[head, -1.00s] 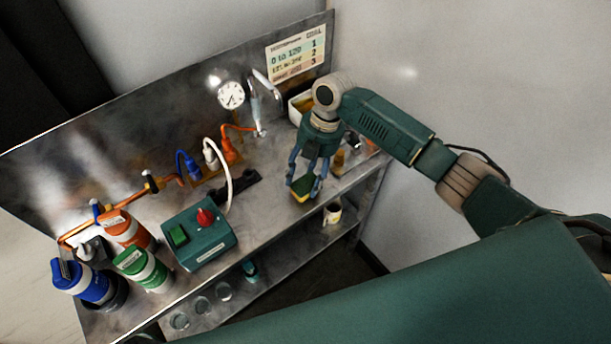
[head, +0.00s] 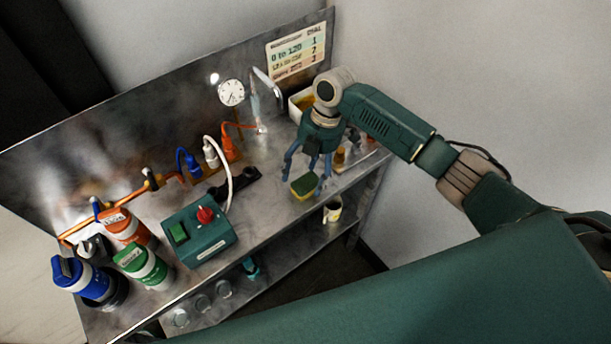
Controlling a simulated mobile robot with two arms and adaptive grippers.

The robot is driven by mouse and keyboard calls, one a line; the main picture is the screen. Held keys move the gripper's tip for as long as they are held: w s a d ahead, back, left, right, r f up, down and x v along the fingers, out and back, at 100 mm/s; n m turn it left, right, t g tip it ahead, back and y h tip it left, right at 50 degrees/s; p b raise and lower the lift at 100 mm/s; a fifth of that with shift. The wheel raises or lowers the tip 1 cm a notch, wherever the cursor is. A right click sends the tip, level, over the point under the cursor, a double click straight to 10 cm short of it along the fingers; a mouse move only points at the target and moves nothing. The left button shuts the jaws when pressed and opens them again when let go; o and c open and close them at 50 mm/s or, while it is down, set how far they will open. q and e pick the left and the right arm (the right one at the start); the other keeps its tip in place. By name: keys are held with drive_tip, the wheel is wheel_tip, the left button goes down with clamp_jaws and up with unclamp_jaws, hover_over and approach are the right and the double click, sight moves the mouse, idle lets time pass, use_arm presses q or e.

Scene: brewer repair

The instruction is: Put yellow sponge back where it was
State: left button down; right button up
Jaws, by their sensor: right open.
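The yellow sponge (head: 304,186), with a green top, lies on the metal counter near its front edge, right of the middle. My right gripper (head: 305,180) is open above and around it, with one finger to the left of the sponge and another at its right side. I cannot tell whether a finger still touches it. My left gripper is not in view.
A teal box with a red knob (head: 206,215) stands left of the sponge. Orange, green and blue bottles (head: 142,265) stand at the counter's left end. A white tray (head: 298,104) is behind my right gripper. A mug (head: 332,210) sits on the lower shelf.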

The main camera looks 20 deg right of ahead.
drive_tip(key=s+b+v, duration=0.1)
drive_tip(key=b+v, duration=0.1)
drive_tip(key=v, duration=0.9)
drive_tip(key=shift+w, duration=0.45)
idle(0.7)
